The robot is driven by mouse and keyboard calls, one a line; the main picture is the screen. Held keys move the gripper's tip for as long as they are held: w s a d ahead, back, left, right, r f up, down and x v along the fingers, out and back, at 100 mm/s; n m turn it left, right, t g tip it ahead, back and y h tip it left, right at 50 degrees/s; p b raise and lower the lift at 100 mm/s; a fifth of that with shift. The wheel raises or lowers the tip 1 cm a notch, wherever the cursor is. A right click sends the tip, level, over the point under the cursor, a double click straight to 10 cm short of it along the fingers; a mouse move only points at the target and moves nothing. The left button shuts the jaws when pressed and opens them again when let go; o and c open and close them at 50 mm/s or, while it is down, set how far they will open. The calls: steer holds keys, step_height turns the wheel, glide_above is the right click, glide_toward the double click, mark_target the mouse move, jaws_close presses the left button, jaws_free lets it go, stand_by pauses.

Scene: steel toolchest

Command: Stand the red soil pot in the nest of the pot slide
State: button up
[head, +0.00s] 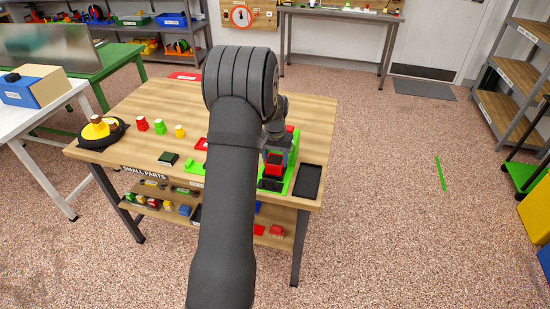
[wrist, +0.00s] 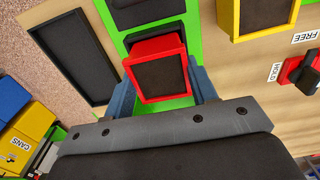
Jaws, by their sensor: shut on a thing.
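The red soil pot (wrist: 155,70) has a square red rim and dark soil on top. In the wrist view it sits between the two blue-grey fingers of my gripper (wrist: 163,92), which is shut on it. The bright green pot slide (wrist: 193,22) lies beneath and beyond it, with dark blocks (wrist: 141,12) on it. In the head view the pot (head: 274,162) is over the green slide (head: 292,164), above a black part. My forearm hides part of this area. The pot's underside and the nest are hidden, so I cannot tell whether they touch.
A black tray (head: 308,181) lies right of the slide, near the table's edge. In the wrist view a yellow box (wrist: 257,16) and a red-and-black lever (wrist: 300,72) by HOLD and FREE labels are at the right.

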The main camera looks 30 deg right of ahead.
mark_target(275, 161)
steer(key=shift+f, duration=0.35)
steer(key=o, duration=1.2)
steer(key=shift+o, duration=0.2)
step_height(275, 161, up, 18)
steer(key=shift+f, duration=0.25)
step_height(275, 161, down, 18)
steer(key=shift+r, duration=0.4)
